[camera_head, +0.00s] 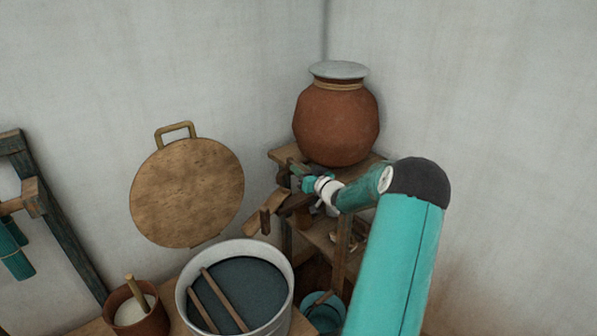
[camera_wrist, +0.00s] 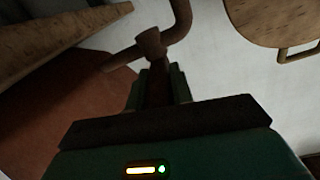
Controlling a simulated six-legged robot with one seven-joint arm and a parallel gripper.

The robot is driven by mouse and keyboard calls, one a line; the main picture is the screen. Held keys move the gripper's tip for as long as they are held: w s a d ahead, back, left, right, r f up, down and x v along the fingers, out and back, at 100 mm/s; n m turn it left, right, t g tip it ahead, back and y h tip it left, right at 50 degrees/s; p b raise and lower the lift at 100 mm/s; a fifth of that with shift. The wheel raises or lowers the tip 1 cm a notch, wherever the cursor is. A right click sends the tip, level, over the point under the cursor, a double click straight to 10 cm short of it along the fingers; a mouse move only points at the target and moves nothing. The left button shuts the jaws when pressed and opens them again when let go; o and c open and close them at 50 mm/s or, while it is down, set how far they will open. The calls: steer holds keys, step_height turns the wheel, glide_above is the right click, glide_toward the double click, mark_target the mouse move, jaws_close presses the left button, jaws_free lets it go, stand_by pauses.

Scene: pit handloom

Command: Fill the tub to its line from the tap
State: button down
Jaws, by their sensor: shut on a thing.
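A large pale metal tub (camera_head: 181,301) stands at the bottom centre of the head view. It holds dark blue-grey liquid (camera_head: 252,285), with two wooden sticks lying across the inside. I cannot make out its line. A brown tap (camera_wrist: 178,22) with a curved spout shows at the top of the wrist view; its brown spout (camera_head: 265,221) appears above the tub's far side in the head view. My gripper (camera_wrist: 158,88) is shut on the brown stem or handle of the tap; it also shows beside the stand in the head view (camera_head: 303,182). No water stream is discernible.
A clay pot (camera_head: 336,124) with a pale lid stands on a wooden stand (camera_head: 325,235) against the corner. A round wooden board (camera_head: 187,192) is against the wall. A small clay pot (camera_head: 139,318) and a teal bucket (camera_head: 326,318) flank the tub. A wooden frame (camera_head: 58,220) is at left.

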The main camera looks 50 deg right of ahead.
steer(key=shift+d+r+n+y, duration=0.1)
steer(key=shift+d+n+y, duration=0.15)
steer(key=shift+y, duration=0.35)
steer(key=c, duration=1.2)
jaws_free()
steer(key=shift+c, duration=0.2)
steer(key=s+a, duration=0.1)
steer(key=s, duration=1.2)
steer(key=shift+s+a, duration=0.2)
steer(key=shift+s, duration=0.15)
steer(key=shift+s, duration=0.1)
